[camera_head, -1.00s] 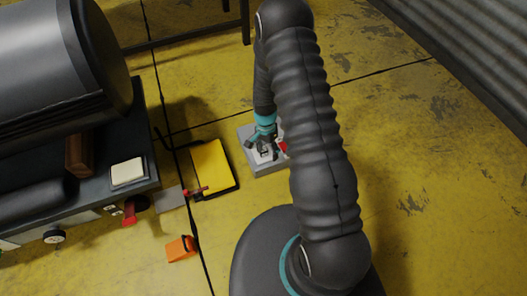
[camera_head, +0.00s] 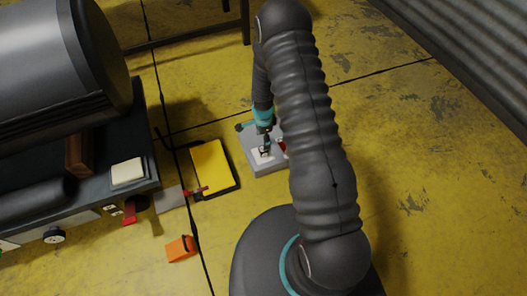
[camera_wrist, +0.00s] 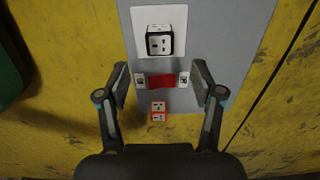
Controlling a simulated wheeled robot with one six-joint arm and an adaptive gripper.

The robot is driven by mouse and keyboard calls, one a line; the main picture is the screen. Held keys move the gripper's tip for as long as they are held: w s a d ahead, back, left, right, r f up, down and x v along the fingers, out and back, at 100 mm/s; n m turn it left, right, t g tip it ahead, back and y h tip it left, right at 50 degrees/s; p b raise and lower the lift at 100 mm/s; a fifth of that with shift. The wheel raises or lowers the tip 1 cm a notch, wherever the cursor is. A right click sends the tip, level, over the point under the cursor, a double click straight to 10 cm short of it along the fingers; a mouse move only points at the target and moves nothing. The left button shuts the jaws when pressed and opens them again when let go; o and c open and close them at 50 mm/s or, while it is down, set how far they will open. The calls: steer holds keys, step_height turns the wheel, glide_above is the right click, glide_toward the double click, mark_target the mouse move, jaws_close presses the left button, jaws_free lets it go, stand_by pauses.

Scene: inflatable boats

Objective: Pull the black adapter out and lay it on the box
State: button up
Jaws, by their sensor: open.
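The black adapter, a dark cube with a white socket face, sits on a white square plate (camera_wrist: 183,24) on a grey block. It shows in the wrist view (camera_wrist: 159,42) and small in the head view (camera_head: 265,152). My gripper (camera_wrist: 162,78) is open, its fingers apart on either side of a red piece with white socketed ends (camera_wrist: 161,81). The black adapter lies beyond the fingertips in the wrist view, not between them. In the head view my gripper (camera_head: 256,132) is above the grey block (camera_head: 270,168), partly hidden by my arm. A yellow-topped dark box (camera_head: 211,167) lies left of the block.
An orange and white adapter (camera_wrist: 158,111) is below the red piece in the wrist view. An orange block (camera_head: 180,248) lies on the yellow floor. A dark bench (camera_head: 88,205) with a large cylinder stands at left.

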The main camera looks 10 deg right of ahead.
mark_target(263, 150)
steer(key=shift+f+b, duration=2.9)
steer(key=shift+f, duration=1.6)
steer(key=shift+b, duration=0.3)
jaws_close()
steer(key=shift+r, duration=0.2)
steer(key=shift+r+p, duration=1.6)
steer(key=shift+r, duration=1.25)
